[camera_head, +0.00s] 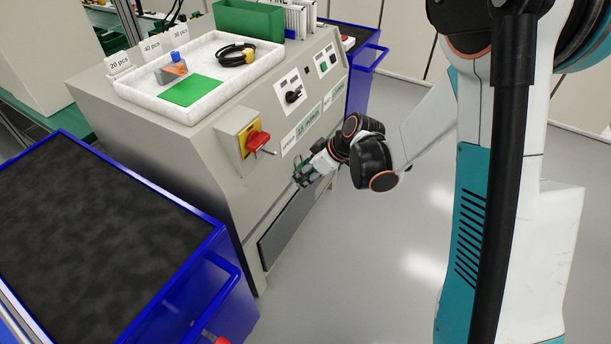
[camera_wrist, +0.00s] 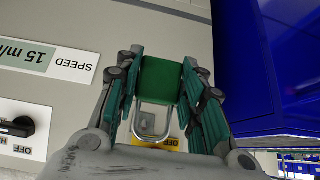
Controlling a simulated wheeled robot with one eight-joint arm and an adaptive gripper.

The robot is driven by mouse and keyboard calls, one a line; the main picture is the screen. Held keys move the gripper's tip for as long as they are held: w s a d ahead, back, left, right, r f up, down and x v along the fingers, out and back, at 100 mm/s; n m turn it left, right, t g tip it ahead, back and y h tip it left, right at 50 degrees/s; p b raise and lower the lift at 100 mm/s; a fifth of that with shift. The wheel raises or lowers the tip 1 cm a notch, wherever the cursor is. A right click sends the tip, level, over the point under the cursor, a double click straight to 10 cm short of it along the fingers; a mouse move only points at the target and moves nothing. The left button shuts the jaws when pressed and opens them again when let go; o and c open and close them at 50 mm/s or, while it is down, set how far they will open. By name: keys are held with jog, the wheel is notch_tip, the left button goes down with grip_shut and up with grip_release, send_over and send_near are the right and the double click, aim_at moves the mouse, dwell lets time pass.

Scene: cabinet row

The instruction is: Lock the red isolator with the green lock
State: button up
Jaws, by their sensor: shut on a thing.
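The red isolator (camera_head: 257,141) is a red rotary handle on a yellow plate (camera_head: 245,130), on the sloped grey front of the cabinet. A thin metal piece shows beside its handle. My gripper (camera_head: 303,173) is lower and to the right of it in the head view, apart from it. In the wrist view, my gripper (camera_wrist: 162,90) is shut on the green lock (camera_wrist: 160,80). Its metal shackle (camera_wrist: 150,122) points down in that picture, towards a part of the yellow plate (camera_wrist: 155,143). The red handle is hidden or not discernible there.
A white tray (camera_head: 133,92) on the cabinet top holds a green card, a small orange-blue item and a black-yellow coil. A black rotary switch (camera_head: 293,95) sits right of the isolator. Blue carts (camera_head: 205,270) flank the cabinet. Grey floor is clear in front.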

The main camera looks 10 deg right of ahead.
jog(key=shift+a, duration=0.1)
jog(key=w+a+f, duration=0.2)
jog(key=w+a, duration=0.4)
jog(key=a, duration=0.2)
jog(key=shift+w, duration=0.3)
dwell(1.3)
jog(key=shift+a, duration=0.15)
dwell(0.5)
jog(key=o, duration=1.4)
